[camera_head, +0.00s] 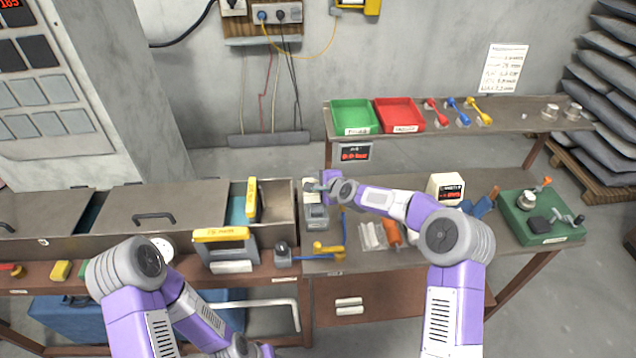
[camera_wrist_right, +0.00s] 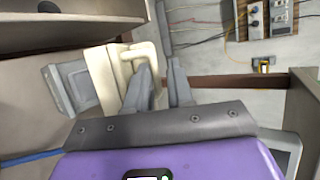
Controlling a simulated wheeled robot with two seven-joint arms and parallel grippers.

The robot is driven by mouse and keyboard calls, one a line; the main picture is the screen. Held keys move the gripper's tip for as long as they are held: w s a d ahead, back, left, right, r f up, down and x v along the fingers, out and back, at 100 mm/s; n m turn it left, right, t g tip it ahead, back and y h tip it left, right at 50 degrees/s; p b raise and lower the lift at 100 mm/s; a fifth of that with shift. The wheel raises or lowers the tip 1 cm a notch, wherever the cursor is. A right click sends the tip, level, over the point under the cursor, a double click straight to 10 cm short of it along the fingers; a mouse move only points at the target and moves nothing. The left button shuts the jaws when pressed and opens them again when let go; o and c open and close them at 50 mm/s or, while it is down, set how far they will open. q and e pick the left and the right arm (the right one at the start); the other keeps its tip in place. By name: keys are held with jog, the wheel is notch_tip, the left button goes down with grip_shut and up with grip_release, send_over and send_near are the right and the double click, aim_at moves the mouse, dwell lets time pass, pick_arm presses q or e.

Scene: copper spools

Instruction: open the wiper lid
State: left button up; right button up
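The wiper appears to be the small grey box (camera_head: 317,217) at the left end of the right bench, near my right gripper. In the right wrist view, its grey body (camera_wrist_right: 72,84) carries a cream lid (camera_wrist_right: 105,82) with a raised rim or loop at the finger side. In the head view the right gripper (camera_head: 314,186) is small and partly merges with the wiper. My left arm is low at left; its gripper is out of frame.
Left of the wiper is an open bench bin (camera_head: 284,205) with a yellow-handled item. Blue and yellow tools (camera_head: 327,250) lie nearby. Green (camera_head: 354,116) and red trays (camera_head: 399,114) sit on the back shelf.

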jog(key=shift+s, duration=0.15)
jog(key=b+v, duration=0.1)
jog(key=v, duration=0.6)
dwell(0.3)
jog(key=shift+s+d+r, duration=0.1)
jog(key=shift+s, duration=0.05)
